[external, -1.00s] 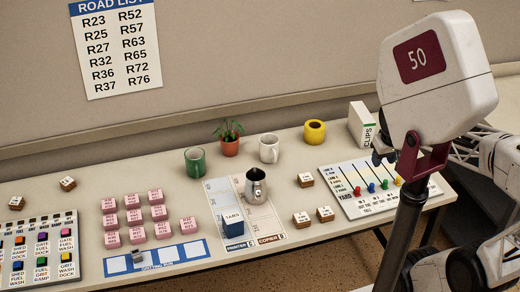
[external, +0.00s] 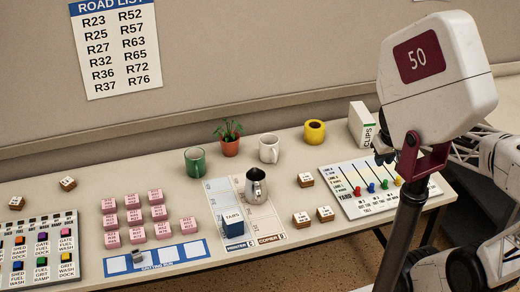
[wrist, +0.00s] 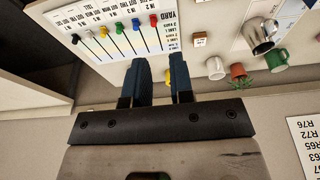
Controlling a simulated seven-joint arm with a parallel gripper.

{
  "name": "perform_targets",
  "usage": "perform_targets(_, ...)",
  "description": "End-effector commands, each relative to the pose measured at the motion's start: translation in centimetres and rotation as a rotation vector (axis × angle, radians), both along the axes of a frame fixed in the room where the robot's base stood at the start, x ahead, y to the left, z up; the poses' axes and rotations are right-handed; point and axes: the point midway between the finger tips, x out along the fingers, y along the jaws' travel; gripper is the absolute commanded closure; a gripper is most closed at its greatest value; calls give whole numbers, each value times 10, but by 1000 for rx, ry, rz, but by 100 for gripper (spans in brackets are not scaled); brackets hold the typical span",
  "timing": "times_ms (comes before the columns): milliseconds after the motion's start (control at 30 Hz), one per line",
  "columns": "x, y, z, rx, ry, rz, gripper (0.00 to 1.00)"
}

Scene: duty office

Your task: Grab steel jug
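The steel jug (external: 256,187) stands upright on the desk, on the marked paper mat (external: 262,222), behind a dark blue TABS box (external: 233,222). In the wrist view the jug (wrist: 262,36) is at the upper right, well apart from my gripper. My gripper (wrist: 159,62) shows there with its two dark blue fingers apart and nothing held between them. Its fingers are over the desk between the yard lever board and the mugs.
A green mug (external: 195,162), potted plant (external: 230,141), white mug (external: 269,149) and yellow mug (external: 314,132) stand behind the jug. Small blocks (external: 325,213) lie to its right, before the lever board (external: 377,193). Pink blocks (external: 155,198) lie to its left.

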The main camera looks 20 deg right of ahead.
Motion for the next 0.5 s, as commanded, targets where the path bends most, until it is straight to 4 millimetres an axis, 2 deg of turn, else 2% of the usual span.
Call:
perform_targets(267, 5, 8, -7, 42, 26, -8, 78)
perform_targets(500, 22, 43, -32, 210, 121, -44, 78)
